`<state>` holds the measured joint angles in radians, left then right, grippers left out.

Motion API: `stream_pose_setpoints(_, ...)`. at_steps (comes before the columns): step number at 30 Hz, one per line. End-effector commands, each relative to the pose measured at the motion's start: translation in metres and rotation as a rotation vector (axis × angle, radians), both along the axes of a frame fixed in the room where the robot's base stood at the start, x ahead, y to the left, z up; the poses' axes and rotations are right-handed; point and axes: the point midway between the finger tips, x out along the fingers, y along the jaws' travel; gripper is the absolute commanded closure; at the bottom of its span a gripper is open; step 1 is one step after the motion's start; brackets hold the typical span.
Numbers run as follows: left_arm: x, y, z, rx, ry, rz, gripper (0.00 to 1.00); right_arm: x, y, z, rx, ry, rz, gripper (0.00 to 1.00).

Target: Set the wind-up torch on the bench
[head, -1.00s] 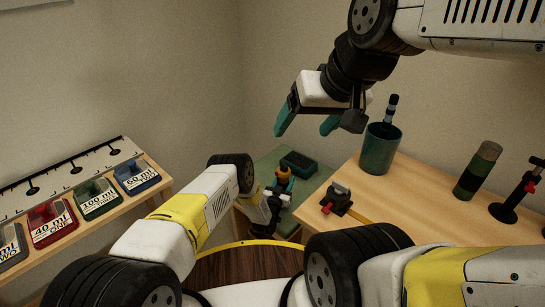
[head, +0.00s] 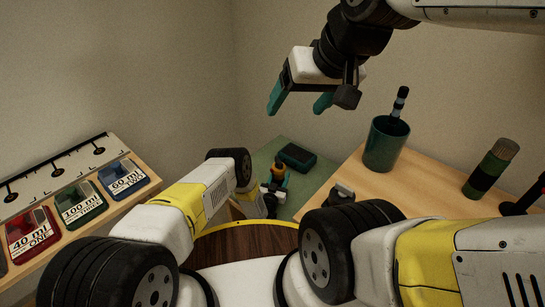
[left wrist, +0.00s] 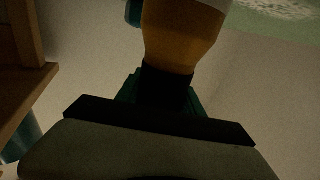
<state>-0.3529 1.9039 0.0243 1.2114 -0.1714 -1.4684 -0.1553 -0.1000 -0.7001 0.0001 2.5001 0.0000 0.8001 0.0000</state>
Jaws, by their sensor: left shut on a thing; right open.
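An orange and black object, probably the wind-up torch (head: 279,172), is held in my left gripper (head: 273,188), over or beside the low green-topped bench (head: 312,180). In the left wrist view its orange body (left wrist: 180,38) with a black band fills the top middle, in front of the teal fingers. From the head it is small and partly hidden, so I cannot tell whether it touches the bench top. My right gripper (head: 297,103) is open and empty, with teal fingers, high above the back of the scene.
A dark teal box (head: 297,157) lies on the green top. The wooden table (head: 425,195) at right bears a green cup (head: 386,145) with a striped handle in it and a dark green cylinder (head: 490,170). A shelf with labelled bins (head: 80,204) stands at left.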

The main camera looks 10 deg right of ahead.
Motion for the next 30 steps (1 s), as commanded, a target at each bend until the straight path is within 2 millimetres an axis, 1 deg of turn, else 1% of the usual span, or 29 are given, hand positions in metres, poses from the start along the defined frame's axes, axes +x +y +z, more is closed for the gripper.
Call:
stream_pose_setpoints(1, 0.0, 0.0, -0.002, 0.0, 0.0, 0.0, 0.54, 0.0, 0.0, 0.0, 0.0, 0.0, 0.0, 0.23)
stream_pose_setpoints(4, 0.0, 0.0, -0.001, 0.0, 0.0, 0.0, 0.34, 0.0, 0.0, 0.0, 0.0, 0.0, 0.0, 0.23)
stream_pose_setpoints(13, 0.0, 0.0, -0.001, 0.0, 0.0, 0.0, 0.34, 0.0, 0.0, 0.0, 0.0, 0.0, 0.0, 0.23)
stream_pose_setpoints(16, 0.0, 0.0, 0.003, 0.0, 0.001, 0.0, 0.34, 0.0, 0.0, 0.0, 0.0, 0.0, 0.0, 0.23)
stream_pose_setpoints(20, -0.017, 0.01, 0.0, 0.002, 0.004, 0.0, 0.34, 0.0, 0.0, 0.0, 0.0, 0.0, 0.0, 0.23)
stream_pose_setpoints(27, -0.063, 0.036, 0.0, 0.002, 0.005, 0.0, 0.34, 0.0, 0.0, 0.0, 0.0, 0.0, 0.0, 0.23)
stream_pose_setpoints(30, -0.079, 0.046, 0.001, 0.002, 0.003, 0.0, 0.34, 0.0, 0.0, 0.0, 0.0, 0.0, 0.0, 0.23)
